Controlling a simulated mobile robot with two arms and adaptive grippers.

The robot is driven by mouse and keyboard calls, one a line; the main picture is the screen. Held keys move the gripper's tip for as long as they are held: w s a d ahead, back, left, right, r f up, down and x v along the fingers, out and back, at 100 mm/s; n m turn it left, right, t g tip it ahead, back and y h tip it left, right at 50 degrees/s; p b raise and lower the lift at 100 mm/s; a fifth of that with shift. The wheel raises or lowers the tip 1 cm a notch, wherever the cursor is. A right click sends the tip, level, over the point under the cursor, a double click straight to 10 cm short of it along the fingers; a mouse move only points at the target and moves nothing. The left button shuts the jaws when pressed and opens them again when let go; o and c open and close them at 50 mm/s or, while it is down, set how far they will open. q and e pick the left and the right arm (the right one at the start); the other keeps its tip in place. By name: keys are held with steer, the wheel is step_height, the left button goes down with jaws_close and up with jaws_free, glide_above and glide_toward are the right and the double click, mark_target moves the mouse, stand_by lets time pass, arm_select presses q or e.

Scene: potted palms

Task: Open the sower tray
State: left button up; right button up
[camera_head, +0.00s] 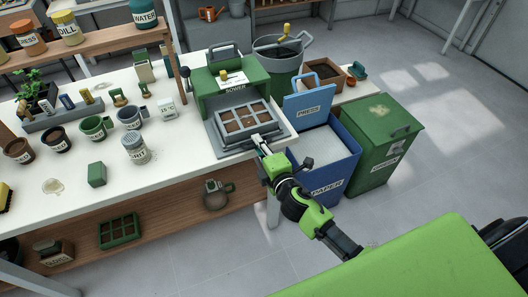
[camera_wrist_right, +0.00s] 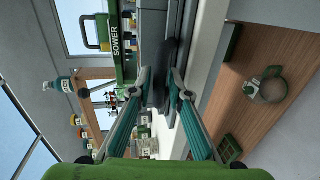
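The green sower (camera_head: 235,88), labelled SOWER, stands at the right end of the white bench; it also shows in the right wrist view (camera_wrist_right: 116,45). Its grey sower tray (camera_head: 280,138) sticks out at the front, toward my right arm. A grey seed tray (camera_head: 245,122) with several soil-filled cells sits on it. My right gripper (camera_head: 259,143) is at the tray's front edge. In the right wrist view its fingers (camera_wrist_right: 162,92) are close together on either side of a dark bar, seemingly the tray's handle; the contact is partly hidden. My left gripper is not in view.
Right of the bench stand a blue PAPER bin (camera_head: 325,165) with its lid raised and a green bin (camera_head: 385,150). A glass jar (camera_head: 136,150), a green block (camera_head: 96,174) and several mugs stand left of the sower. A jug (camera_head: 216,195) is on the lower shelf.

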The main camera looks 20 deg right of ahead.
steer(key=s+r, duration=0.2)
steer(key=s, duration=0.9)
steer(key=shift+s+d+r, duration=0.15)
steer(key=shift+s+d, duration=0.05)
steer(key=s+d+f+m+g, duration=0.1)
steer(key=s+f+m+g, duration=0.2)
steer(key=f, duration=0.8)
steer(key=s+d+f+m+g, duration=0.15)
steer(key=s+f, duration=0.35)
steer(key=f, duration=0.5)
steer(key=s+d+f+m+g, duration=0.1)
steer(key=s+f+m+g, duration=0.25)
steer(key=f, duration=0.75)
steer(key=s+f+m+g, duration=0.2)
steer(key=s+f, duration=0.3)
steer(key=s, duration=0.4)
steer(key=s+f+m+g, duration=0.2)
steer(key=s+f, duration=0.4)
steer(key=s, duration=0.4)
steer(key=s+f+m+g, duration=0.2)
steer(key=s+f+m, duration=0.2)
steer(key=s, duration=0.6)
step_height(320, 180, down, 2)
steer(key=shift+s+a+f+g+h, duration=0.2)
steer(key=shift+g+h, duration=0.1)
steer(key=shift+g, duration=0.1)
